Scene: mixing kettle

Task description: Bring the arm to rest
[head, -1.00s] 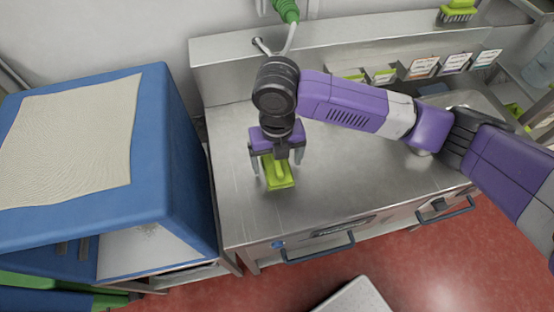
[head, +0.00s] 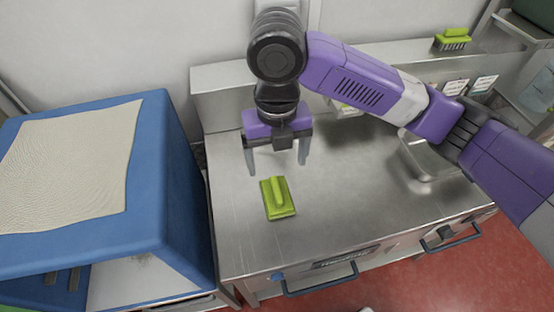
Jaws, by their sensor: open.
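My gripper (head: 277,164) hangs over the left part of the steel counter (head: 340,212), fingers pointing down. It is open and empty, its fingers apart. A yellow-green brush with a handle (head: 278,197) lies on the counter just below and in front of the gripper, clear of the fingers. My purple arm (head: 350,80) reaches in from the right edge, raised above the counter.
A blue box-shaped unit (head: 175,190) with a pale sheet (head: 70,165) on top stands left of the counter. A second green brush (head: 453,38) sits on the back ledge. A steel basin (head: 425,165) is at right. Counter around the lying brush is clear.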

